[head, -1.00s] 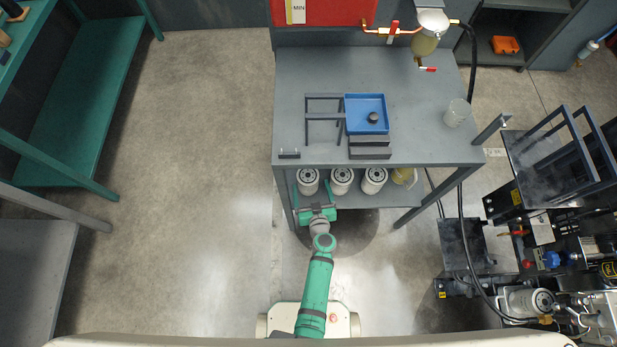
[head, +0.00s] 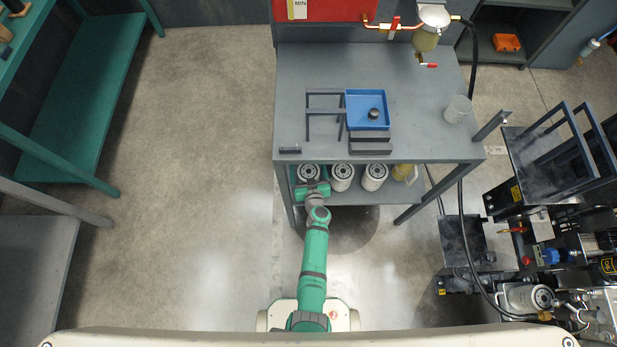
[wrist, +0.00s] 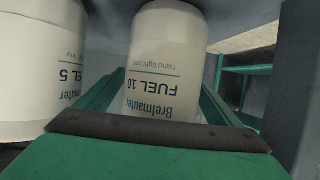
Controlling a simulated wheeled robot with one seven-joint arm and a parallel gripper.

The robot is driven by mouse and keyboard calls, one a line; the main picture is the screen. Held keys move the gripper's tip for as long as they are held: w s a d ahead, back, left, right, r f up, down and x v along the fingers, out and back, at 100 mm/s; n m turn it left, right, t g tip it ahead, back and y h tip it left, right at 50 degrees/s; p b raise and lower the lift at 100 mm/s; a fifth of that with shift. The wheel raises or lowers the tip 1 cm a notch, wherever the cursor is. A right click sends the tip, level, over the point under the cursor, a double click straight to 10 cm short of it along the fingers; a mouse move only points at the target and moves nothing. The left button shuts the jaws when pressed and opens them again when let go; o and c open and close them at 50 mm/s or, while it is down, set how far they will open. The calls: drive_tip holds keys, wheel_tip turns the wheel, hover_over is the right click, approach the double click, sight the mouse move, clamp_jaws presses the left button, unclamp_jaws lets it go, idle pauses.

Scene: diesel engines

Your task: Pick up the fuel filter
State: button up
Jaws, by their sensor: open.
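Three white fuel filters stand on the lower shelf of the grey table. The left one (head: 308,172) is partly under the tabletop edge, with my gripper (head: 311,184) at it. The middle filter (head: 341,177) and right filter (head: 375,176) stand beside it. In the wrist view, a filter labelled FUEL 10 (wrist: 165,65) stands between my two green fingers, which are open on either side of it. Contact cannot be told. A filter labelled FUEL 5 (wrist: 45,70) is close beside the left finger. The lettering appears upside down.
The tabletop (head: 420,90) overhangs the shelf close above my gripper. On it are a blue tray (head: 360,123) with a dark round part, dark frames and a clear cup (head: 457,109). A yellowish container (head: 404,173) is at the shelf's right. Floor to the left is clear.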

drive_tip(key=shift+c, duration=0.3)
drive_tip(key=c, duration=1.3)
drive_tip(key=shift+r, duration=0.15)
drive_tip(key=shift+c, duration=0.2)
